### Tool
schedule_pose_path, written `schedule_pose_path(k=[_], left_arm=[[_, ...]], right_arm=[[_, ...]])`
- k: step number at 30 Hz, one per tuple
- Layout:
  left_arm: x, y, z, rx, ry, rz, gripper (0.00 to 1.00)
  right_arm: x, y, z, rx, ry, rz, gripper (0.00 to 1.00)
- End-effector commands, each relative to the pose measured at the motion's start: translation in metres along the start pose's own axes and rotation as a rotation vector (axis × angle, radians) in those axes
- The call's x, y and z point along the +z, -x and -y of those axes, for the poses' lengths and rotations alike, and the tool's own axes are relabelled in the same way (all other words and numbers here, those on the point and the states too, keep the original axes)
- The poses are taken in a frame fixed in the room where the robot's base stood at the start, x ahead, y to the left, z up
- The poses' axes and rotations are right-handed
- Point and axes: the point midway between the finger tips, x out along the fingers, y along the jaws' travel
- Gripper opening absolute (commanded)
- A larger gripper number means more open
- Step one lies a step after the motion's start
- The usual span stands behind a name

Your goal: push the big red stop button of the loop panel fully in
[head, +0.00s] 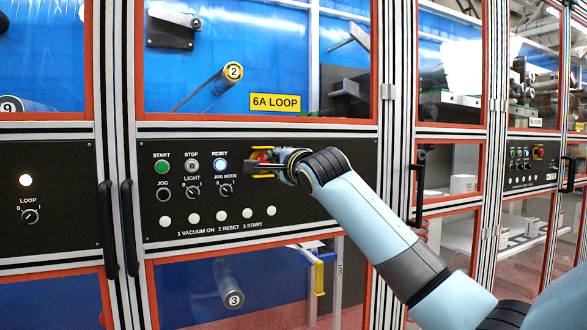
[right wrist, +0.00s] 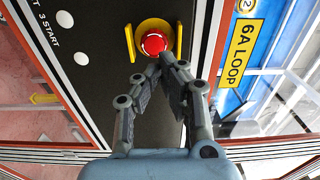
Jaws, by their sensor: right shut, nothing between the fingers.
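The loop panel (head: 120,200) is a black board with labelled buttons and knobs under the yellow "6A LOOP" sign (head: 275,102). Its big red stop button (right wrist: 154,43) shows in the right wrist view, on a yellow base with a yellow guard bar (right wrist: 130,43) on each side. In the head view only a bit of the red button (head: 262,155) shows, mostly hidden behind my right gripper (head: 252,167). The right gripper is shut and empty, its fingertips (right wrist: 160,62) at the button's near edge. I cannot tell whether they touch it. My left gripper is not in view.
The green START button (head: 162,166), STOP, lit RESET (head: 220,164) and several knobs sit left of my right gripper. Black door handles (head: 129,228) stick out at the panel's left. A second red stop button (head: 538,152) is on a panel farther right.

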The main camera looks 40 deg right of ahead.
Motion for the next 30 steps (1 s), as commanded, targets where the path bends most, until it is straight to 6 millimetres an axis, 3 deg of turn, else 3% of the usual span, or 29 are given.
schedule_pose_path(k=[8,13,30], left_arm=[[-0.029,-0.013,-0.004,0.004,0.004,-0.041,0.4],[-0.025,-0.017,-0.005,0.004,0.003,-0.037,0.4],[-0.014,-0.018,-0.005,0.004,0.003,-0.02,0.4]], right_arm=[[0.0,0.046,-0.002,-0.002,0.004,0.0,0.0],[0.0,0.067,-0.001,-0.001,0.003,0.0,0.0],[0.0,0.074,0.001,-0.001,0.0,0.0,0.0]])
